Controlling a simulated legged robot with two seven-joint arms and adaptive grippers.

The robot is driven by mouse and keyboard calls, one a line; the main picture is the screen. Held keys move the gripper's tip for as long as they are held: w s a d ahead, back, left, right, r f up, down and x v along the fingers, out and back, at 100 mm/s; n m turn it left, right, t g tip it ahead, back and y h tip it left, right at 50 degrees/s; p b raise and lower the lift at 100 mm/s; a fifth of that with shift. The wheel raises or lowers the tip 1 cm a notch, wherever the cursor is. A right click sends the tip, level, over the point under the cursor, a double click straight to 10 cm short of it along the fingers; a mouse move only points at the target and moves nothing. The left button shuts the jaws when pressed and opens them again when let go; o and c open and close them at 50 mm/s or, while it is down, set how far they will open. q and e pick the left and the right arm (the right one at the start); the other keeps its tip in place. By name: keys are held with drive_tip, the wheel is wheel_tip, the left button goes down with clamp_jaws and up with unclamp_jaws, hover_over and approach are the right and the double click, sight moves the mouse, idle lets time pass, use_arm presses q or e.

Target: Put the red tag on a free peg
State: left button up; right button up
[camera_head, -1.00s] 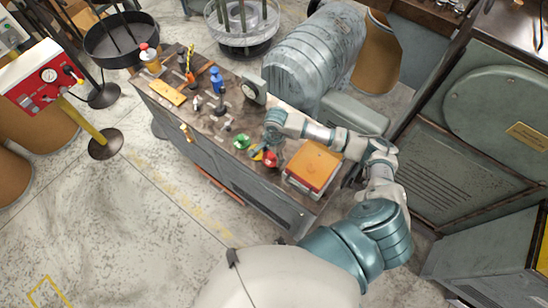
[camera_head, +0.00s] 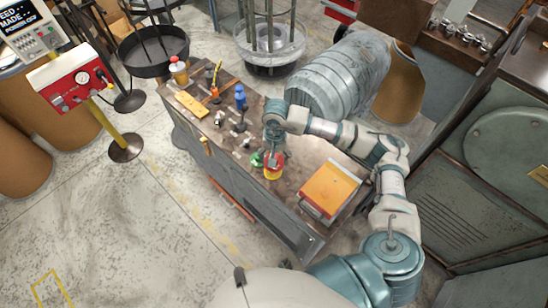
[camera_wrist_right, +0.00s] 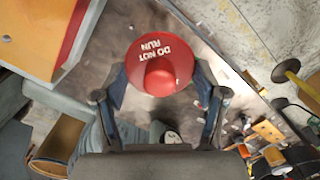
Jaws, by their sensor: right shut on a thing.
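The red tag (camera_wrist_right: 160,62) is a round red disc lettered "DO NOT RUN" with a raised knob in its middle. My right gripper (camera_wrist_right: 160,88) has a finger on each side and is shut on it. In the head view the gripper (camera_head: 273,149) holds the red tag (camera_head: 275,160) over the workbench, close to a yellow piece (camera_head: 271,176) and a green piece (camera_head: 257,160). Small pale uprights (camera_head: 238,127) stand on the bench further left. They are too small to tell which are pegs or which are free. My left gripper is out of view.
The workbench (camera_head: 300,168) also bears a blue bottle (camera_head: 240,97), a yellow block (camera_head: 191,104) and an orange-topped box (camera_head: 328,190) right of my gripper. Open floor lies in front of the bench.

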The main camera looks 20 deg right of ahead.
sight(289, 184)
drive_tip(key=m, duration=0.1)
drive_tip(key=d+m, duration=0.1)
drive_tip(key=shift+s+f+m+p, duration=0.2)
drive_tip(key=shift+s+m+p, duration=0.1)
drive_tip(key=shift+s+p, duration=0.1)
drive_tip(key=d+f+m+b, duration=0.1)
drive_tip(key=f+m, duration=0.1)
drive_tip(key=f, duration=0.2)
drive_tip(key=s+d+f+m+b, duration=0.1)
drive_tip(key=f+m, duration=0.2)
drive_tip(key=f, duration=0.2)
drive_tip(key=s+d+f+m+b, duration=0.1)
drive_tip(key=d+f+m, duration=0.1)
drive_tip(key=f, duration=0.3)
drive_tip(key=shift+s+f+m, duration=0.1)
drive_tip(key=shift+m, duration=0.6)
drive_tip(key=shift+f, duration=0.1)
drive_tip(key=o, duration=1)
drive_tip(key=shift+c, duration=0.2)
drive_tip(key=shift+o, duration=1.2)
